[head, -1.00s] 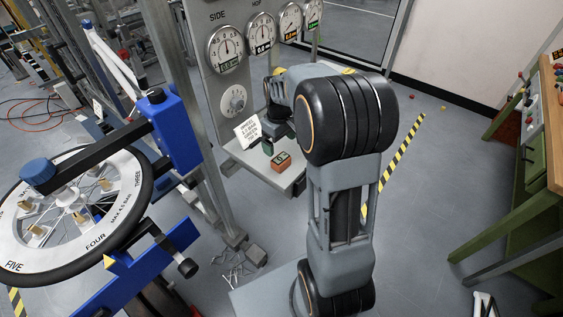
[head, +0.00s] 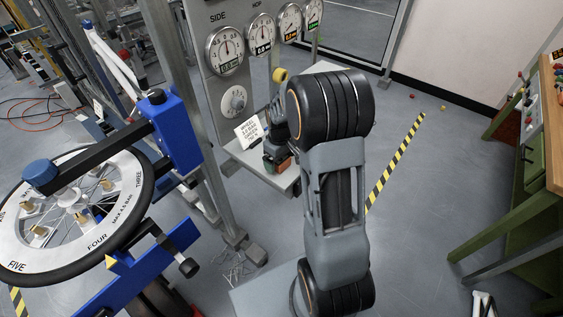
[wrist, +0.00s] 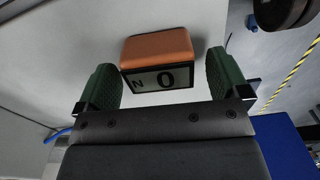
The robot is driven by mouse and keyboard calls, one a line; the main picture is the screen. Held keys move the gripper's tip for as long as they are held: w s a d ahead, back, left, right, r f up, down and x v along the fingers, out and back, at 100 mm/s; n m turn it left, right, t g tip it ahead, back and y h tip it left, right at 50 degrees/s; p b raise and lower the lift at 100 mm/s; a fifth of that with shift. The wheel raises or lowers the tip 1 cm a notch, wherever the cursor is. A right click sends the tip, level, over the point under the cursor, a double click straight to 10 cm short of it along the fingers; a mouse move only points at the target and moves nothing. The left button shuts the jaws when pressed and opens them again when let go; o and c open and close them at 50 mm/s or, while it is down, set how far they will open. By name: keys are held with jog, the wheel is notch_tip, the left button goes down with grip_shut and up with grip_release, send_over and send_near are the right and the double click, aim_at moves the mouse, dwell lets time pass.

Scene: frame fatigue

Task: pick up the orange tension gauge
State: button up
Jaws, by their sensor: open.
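The orange tension gauge (wrist: 158,48) sits on a pale shelf (wrist: 75,30) in the wrist view, its display with a "0" and an "N" facing my gripper. My gripper (wrist: 168,85) is open, with one green finger to the left of the gauge and one to the right. The gauge lies between and slightly beyond the fingertips, with gaps on both sides. In the head view the gauge (head: 283,165) is partly hidden by my gripper (head: 275,158) at the shelf.
A panel with several dials (head: 224,52) rises behind the shelf. A white printed card (head: 249,132) stands on the shelf beside my gripper. A wheel in a blue truing stand (head: 178,128) is at left. A green-legged bench (head: 535,160) is at right, with open floor between.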

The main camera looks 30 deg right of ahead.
jog(key=shift+c, duration=0.2)
jog(key=c, duration=1)
jog(key=shift+r, duration=0.1)
